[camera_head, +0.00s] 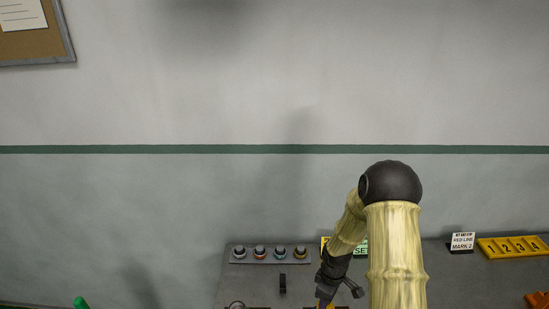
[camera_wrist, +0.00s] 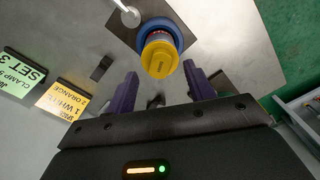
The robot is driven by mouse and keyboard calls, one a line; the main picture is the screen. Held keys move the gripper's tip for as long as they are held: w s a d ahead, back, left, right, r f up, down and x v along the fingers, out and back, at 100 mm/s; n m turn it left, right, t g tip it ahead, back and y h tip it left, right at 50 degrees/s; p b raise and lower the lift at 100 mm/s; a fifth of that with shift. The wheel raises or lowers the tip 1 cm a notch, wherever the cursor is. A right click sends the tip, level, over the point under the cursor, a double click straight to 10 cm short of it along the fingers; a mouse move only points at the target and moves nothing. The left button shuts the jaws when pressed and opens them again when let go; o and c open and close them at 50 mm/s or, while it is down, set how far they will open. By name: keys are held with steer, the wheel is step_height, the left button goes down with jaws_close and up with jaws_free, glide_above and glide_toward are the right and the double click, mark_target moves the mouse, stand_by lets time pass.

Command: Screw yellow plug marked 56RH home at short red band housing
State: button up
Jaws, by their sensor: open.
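A yellow plug (camera_wrist: 160,58) with a cylindrical body shows in the wrist view, its near end facing my camera. It sits against a blue ring (camera_wrist: 163,29) over a dark square plate. Any marking on the plug is too small to read. My gripper (camera_wrist: 160,70) is open, with a purple finger on each side of the line to the plug. The fingertips are near the plug's near end; I cannot tell whether they reach beside it. In the head view my arm hides most of this spot.
A rack with several banded knobs (camera_head: 270,254) stands at the bench back. A black block (camera_head: 283,284) lies in front. At right are a RED LINE MARK 2 sign (camera_head: 462,242) and a yellow numbered strip (camera_head: 512,247). Cards, including CLAMP SET 3 (camera_wrist: 22,74), stand left in the wrist view.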

steer(key=n+p, duration=0.1)
steer(key=n, duration=0.1)
steer(key=shift+r+n, duration=0.2)
steer(key=shift+n, duration=0.2)
steer(key=n+p, duration=0.1)
steer(key=n, duration=0.2)
steer(key=shift+p, duration=0.35)
steer(key=shift+f+n, duration=0.15)
steer(key=shift+n, duration=0.65)
steer(key=shift+f, duration=0.1)
steer(key=shift+f+b, duration=0.85)
steer(key=shift+f, duration=0.25)
